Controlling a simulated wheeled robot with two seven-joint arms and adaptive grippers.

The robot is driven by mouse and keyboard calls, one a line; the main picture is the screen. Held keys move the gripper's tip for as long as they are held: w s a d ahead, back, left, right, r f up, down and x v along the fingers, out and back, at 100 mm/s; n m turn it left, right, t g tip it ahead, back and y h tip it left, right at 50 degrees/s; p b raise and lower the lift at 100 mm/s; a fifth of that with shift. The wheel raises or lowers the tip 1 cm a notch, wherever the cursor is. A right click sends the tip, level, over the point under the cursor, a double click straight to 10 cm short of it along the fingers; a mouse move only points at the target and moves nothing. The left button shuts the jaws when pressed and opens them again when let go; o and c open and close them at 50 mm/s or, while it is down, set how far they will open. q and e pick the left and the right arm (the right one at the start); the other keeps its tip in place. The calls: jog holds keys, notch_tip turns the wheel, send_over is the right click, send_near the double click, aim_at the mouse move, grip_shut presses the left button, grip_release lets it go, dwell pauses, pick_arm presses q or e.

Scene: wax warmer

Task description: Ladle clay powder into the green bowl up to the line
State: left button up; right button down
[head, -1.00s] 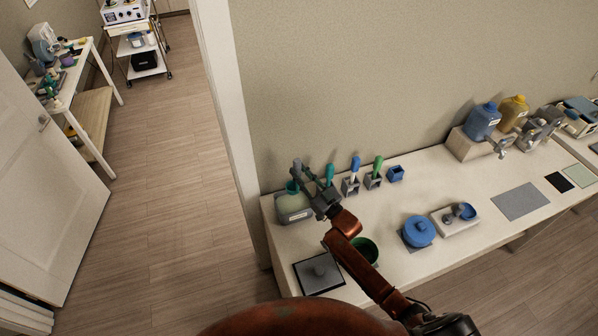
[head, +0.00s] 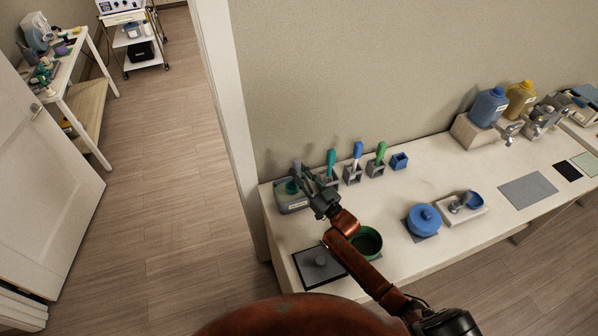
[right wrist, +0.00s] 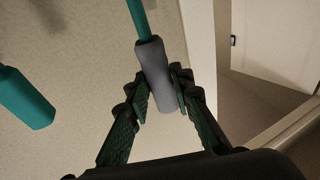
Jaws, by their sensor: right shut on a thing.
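My right gripper (head: 318,196) is shut on the grey handle (right wrist: 154,75) of a ladle with a teal shaft (right wrist: 138,18). In the head view the ladle's teal lower part (head: 291,187) is at the open top of the pale powder container (head: 294,206), at the table's left end. Its scooping end is hard to make out, and I cannot tell whether it carries powder. The green bowl (head: 367,242) stands open on a grey mat, right of my right forearm. Its fill line and contents cannot be made out. My left gripper is not in view.
Teal (head: 331,160), blue (head: 358,150) and green (head: 380,151) handled tools stand in holders behind. A wall backs the table.

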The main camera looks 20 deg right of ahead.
aim_at(299, 159)
notch_tip(299, 159, down, 4)
jog(key=b, duration=0.3)
jog(key=shift+f, duration=0.25)
dwell(1.1)
notch_tip(299, 159, up, 12)
jog(key=p, duration=1)
dwell(0.4)
jog(key=shift+a, duration=0.1)
dwell(0.7)
